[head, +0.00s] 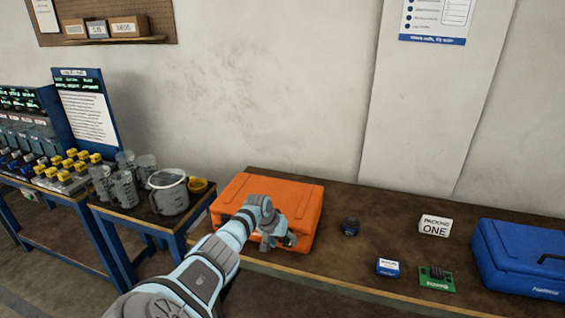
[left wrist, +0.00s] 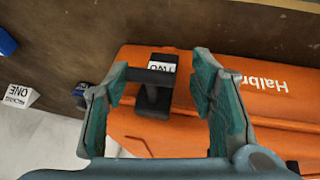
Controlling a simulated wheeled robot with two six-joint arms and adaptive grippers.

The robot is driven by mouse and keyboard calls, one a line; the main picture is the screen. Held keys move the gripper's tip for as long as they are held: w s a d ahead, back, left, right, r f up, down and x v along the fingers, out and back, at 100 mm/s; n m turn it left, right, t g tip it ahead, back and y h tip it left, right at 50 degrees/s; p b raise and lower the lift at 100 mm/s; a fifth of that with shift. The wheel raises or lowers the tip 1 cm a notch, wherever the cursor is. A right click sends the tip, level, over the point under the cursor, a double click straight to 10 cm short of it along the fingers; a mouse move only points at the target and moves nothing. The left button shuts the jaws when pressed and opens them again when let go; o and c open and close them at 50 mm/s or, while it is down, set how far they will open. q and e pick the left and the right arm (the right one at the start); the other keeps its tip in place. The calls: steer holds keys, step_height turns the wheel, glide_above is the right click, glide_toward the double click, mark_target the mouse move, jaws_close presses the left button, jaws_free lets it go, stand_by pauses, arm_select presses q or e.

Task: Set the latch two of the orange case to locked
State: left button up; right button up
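The orange case (head: 290,192) stands shut on the dark table against the wall. My left gripper (head: 278,240) is at its front side and hides part of it. In the left wrist view the orange case (left wrist: 255,130) fills the lower right. Latch two, a black latch (left wrist: 153,98) beside a white label reading TWO (left wrist: 163,63), lies between the fingers of my left gripper (left wrist: 160,78). The fingers are apart, one on each side of the latch, with visible gaps. Whether the latch is locked cannot be told. My right gripper is not in view.
Right of the case are a small dark object (head: 350,227), a PACKING ONE sign (head: 435,225), a small blue-white box (head: 387,267), a green board (head: 436,279) and a blue case (head: 530,255). Left is a side table with a grey bucket (head: 168,194) and clear jugs.

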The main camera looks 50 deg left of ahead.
arm_select(q)
steer(key=v, duration=1.2)
